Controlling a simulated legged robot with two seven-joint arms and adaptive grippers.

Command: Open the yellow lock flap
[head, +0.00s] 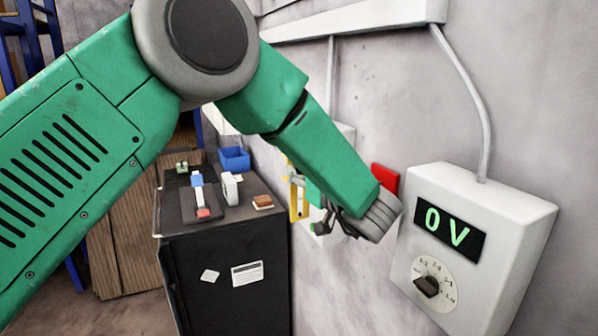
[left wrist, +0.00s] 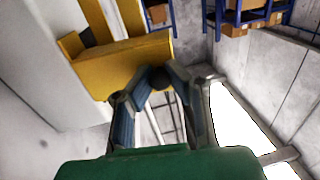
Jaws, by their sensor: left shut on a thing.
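The yellow lock flap (head: 298,204) shows in the head view at the wall, beside a white box that my left arm partly covers. In the left wrist view the yellow flap (left wrist: 125,66) is large, with upright yellow bars behind it and a pale box surface at left. My left gripper (head: 325,222) is at the flap's right side in the head view. In the left wrist view its fingertips (left wrist: 160,80) come together at the flap's lower right edge, shut on it. My right gripper is in neither view.
A white box with a "0 V" display (head: 450,228) and a black knob (head: 427,286) is on the wall at right. A red part (head: 385,178) sits behind my wrist. A black cabinet (head: 225,250) carries a blue bin (head: 234,159) and small items.

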